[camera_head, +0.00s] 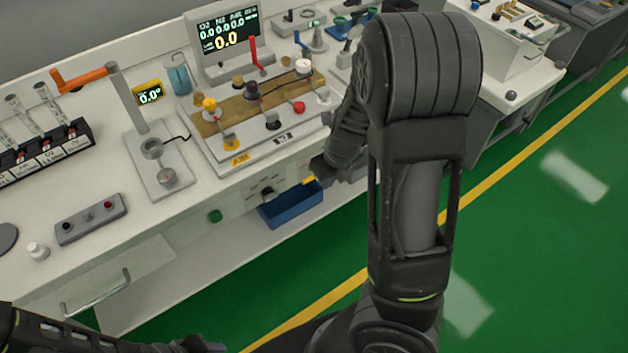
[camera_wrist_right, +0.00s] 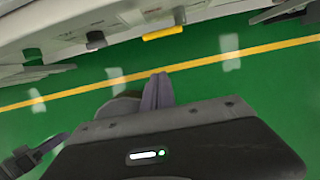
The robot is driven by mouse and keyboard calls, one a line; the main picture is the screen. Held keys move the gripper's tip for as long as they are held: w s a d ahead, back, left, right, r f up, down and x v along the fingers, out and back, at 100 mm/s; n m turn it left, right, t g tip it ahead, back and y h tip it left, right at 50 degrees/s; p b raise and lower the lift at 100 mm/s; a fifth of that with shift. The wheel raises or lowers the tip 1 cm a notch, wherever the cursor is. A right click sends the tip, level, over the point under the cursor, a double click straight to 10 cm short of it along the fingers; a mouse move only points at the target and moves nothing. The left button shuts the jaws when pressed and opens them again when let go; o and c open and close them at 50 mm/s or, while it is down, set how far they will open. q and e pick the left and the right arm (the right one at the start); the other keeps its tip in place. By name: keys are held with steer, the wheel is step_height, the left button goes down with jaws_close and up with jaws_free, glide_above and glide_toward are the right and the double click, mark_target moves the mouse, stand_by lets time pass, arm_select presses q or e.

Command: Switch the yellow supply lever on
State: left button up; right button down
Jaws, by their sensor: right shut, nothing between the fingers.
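The yellow supply lever (camera_head: 309,181) shows as a small yellow piece on the front face of the white cart, largely hidden by my right gripper. In the right wrist view the lever (camera_wrist_right: 163,33) is a short yellow bar on the cart's front edge. My right gripper (camera_head: 320,170) is right beside it in the head view. In the wrist view its fingers (camera_wrist_right: 158,77) are together and empty, with a gap in the picture between them and the lever. My left gripper (camera_head: 205,346) is low at the bottom edge, and its jaws cannot be made out.
A black lever (camera_head: 268,192) is on the same front face, left of the yellow one. A blue bin (camera_head: 290,208) hangs below. A red lever (camera_head: 254,52) and several knobs stand on the worktop panel. The green floor (camera_head: 540,220) in front is clear.

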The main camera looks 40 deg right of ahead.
steer(key=shift+f, duration=0.1)
